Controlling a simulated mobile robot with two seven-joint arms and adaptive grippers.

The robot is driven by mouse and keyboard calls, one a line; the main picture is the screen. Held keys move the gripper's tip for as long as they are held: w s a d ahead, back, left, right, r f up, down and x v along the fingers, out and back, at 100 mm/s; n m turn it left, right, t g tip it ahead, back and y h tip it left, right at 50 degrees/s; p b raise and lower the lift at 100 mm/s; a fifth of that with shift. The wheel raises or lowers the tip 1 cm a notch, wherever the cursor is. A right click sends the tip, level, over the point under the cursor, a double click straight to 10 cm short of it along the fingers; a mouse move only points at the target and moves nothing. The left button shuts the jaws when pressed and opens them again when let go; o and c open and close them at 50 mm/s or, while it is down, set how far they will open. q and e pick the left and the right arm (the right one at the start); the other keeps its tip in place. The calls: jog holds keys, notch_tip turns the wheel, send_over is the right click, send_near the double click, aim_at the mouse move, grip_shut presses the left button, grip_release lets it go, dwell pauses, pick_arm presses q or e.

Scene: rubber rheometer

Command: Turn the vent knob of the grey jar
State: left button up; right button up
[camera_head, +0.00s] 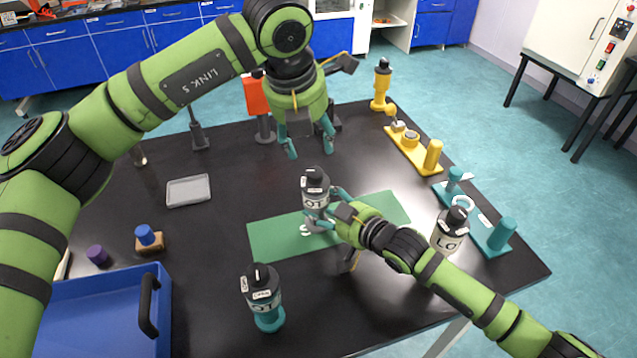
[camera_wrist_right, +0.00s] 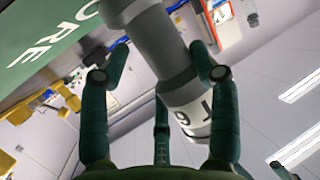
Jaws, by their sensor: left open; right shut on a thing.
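The grey jar (camera_head: 315,193) stands upright over the green mat, with a dark cap and vent knob (camera_head: 314,172) on top and a white label around it. My right gripper (camera_head: 328,207) is shut on the jar's side. In the right wrist view the grey jar (camera_wrist_right: 168,50) sits between my right fingers (camera_wrist_right: 160,75), and part of its label shows. I cannot tell whether the jar's base touches the mat. My left gripper (camera_head: 307,143) is open and empty, fingers pointing down, above and slightly behind the jar's knob, apart from it.
The green mat (camera_head: 272,238) lies mid-table. Another dark-capped jar (camera_head: 262,298) stands at the front, and one (camera_head: 450,232) at right by a teal rack (camera_head: 495,247). A yellow rack (camera_head: 412,152) is at back right. A blue tray (camera_head: 90,310) fills the front left; a grey dish (camera_head: 188,190) lies behind it.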

aim_at(315, 171)
pick_arm(q)
jog(key=w+a+r+m+g+h, duration=0.2)
jog(key=w+a+m+g+h, duration=0.15)
jog(key=m, duration=0.95)
jog(key=shift+t, duration=0.25)
jog(key=x, duration=0.8)
jog(key=s+a+x, duration=0.1)
jog(key=x, duration=0.3)
jog(key=shift+f, duration=0.2)
jog(key=c, duration=1.1)
